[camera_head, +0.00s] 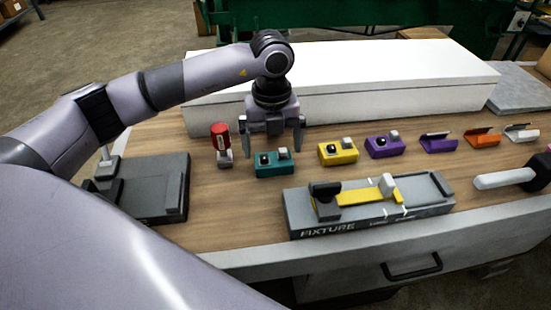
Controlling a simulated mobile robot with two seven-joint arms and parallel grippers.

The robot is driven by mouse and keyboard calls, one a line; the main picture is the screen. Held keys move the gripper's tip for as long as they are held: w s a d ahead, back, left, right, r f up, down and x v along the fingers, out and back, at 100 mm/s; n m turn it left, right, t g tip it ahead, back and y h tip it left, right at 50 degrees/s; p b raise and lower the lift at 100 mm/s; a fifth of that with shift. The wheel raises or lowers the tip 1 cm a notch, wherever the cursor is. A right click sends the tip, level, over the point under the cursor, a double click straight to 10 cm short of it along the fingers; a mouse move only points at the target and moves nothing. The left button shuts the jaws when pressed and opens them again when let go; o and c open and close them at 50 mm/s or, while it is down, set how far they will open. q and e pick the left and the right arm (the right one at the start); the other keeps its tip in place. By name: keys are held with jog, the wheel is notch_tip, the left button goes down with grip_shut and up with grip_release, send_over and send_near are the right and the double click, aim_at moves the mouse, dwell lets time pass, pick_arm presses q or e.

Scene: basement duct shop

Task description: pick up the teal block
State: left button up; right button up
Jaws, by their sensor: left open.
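The teal block (277,170) sits on the wooden table, with a black ball-like knob and a small grey block on its top. My left gripper (273,146) points down above and slightly behind it. Its fingers are apart, one on each side, and nothing is between them. I cannot tell exactly how high the fingertips are over the block.
A red-topped grey piece (221,143) stands close left of the teal block. A grey fixture (370,217) lies in front. A yellow block (338,152) and a purple block (384,145) stand to the right. A long white box (400,80) is behind.

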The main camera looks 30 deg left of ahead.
aim_at(274, 158)
pick_arm(q)
jog(key=f, duration=0.4)
jog(key=shift+w+f, duration=0.2)
jog(key=shift+f, duration=0.05)
jog(key=shift+c, duration=0.3)
jog(key=c, duration=1)
jog(key=shift+w+r, duration=0.1)
jog(key=shift+c, duration=0.2)
